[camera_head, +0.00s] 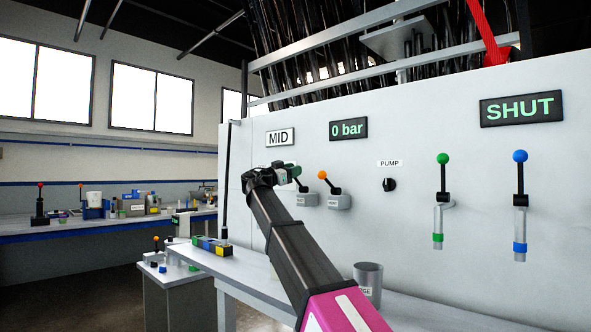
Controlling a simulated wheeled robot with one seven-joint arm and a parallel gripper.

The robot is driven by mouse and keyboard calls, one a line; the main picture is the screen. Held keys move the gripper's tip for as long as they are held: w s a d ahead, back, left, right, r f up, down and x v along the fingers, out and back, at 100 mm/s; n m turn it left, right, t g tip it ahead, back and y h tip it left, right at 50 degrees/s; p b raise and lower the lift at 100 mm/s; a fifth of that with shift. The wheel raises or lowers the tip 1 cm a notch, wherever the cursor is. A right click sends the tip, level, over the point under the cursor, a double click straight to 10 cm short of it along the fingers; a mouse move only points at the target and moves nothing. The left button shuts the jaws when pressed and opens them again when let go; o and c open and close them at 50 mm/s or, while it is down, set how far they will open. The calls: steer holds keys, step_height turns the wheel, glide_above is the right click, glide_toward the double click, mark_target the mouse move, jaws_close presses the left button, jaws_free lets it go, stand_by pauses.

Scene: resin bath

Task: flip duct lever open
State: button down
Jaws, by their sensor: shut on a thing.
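My gripper (292,172) is at the grey panel, below the MID sign. It is shut on a small lever (302,187) that rises from a light grey base. The lever's knob is mostly hidden by the fingers. No label naming a duct can be read. Just right is a lever with an orange ball (322,175), tilted left on a similar base. Farther right are an upright lever with a green ball (442,158) and one with a blue ball (520,156), under a display reading SHUT (521,109).
A black PUMP knob (389,185) and a 0 bar display (348,129) are on the panel. A grey cup (368,281) stands on the bench (420,310) below, near my arm. Coloured blocks (212,245) lie at the bench's left end.

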steer(key=shift+s+a+f, duration=0.25)
steer(key=shift+s, duration=0.05)
stand_by(0.4)
steer(key=c, duration=0.8)
jaws_free()
steer(key=shift+s+a+f, duration=0.1)
steer(key=shift+a, duration=0.05)
steer(key=v, duration=1)
steer(key=shift+s+a+f, duration=0.1)
steer(key=shift+s+a, duration=0.1)
steer(key=shift+s, duration=0.05)
